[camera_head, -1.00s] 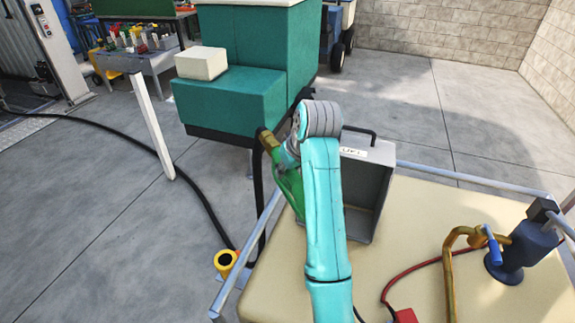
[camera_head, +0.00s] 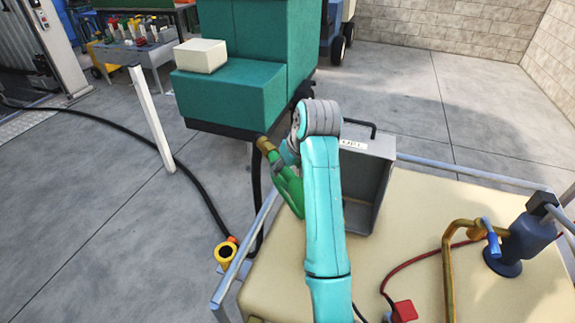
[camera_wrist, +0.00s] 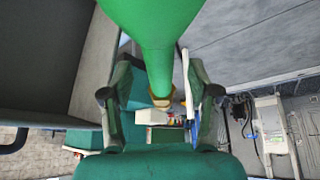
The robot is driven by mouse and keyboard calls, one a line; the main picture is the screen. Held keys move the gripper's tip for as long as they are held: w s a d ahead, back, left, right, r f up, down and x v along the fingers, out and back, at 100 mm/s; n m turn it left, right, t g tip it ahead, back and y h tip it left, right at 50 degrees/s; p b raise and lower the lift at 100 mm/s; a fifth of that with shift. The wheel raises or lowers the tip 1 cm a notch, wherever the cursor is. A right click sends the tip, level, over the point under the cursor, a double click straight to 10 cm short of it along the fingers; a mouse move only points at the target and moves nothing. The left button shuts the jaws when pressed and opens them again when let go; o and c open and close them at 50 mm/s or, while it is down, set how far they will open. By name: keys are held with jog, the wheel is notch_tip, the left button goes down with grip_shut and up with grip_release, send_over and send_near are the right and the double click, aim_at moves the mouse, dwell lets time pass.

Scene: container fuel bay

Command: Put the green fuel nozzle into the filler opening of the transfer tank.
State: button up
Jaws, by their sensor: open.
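The green fuel nozzle (camera_head: 290,190) shows in the head view beside my arm. Its brass-coloured end (camera_head: 265,145) points up and left, and its lower part is partly behind my arm. In the wrist view the nozzle (camera_wrist: 158,35) fills the top middle. Its narrow end runs down between the two fingers of my open gripper (camera_wrist: 158,100). My gripper (camera_head: 284,156) is mostly hidden by the arm in the head view. A yellow ring with a dark opening (camera_head: 226,254) sits low left, outside the metal rail. I cannot tell whether it is the filler opening.
A beige surface (camera_head: 425,215) with a rail carries a blue pump (camera_head: 510,250), a brown pipe and a red cable. A grey open box (camera_head: 375,180) stands close right of my arm. A teal machine (camera_head: 235,95) stands behind. A black hose (camera_head: 195,185) crosses the floor.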

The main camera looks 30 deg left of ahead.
jog(key=v, duration=0.7)
jog(key=shift+r, duration=0.25)
jog(key=shift+d, duration=0.1)
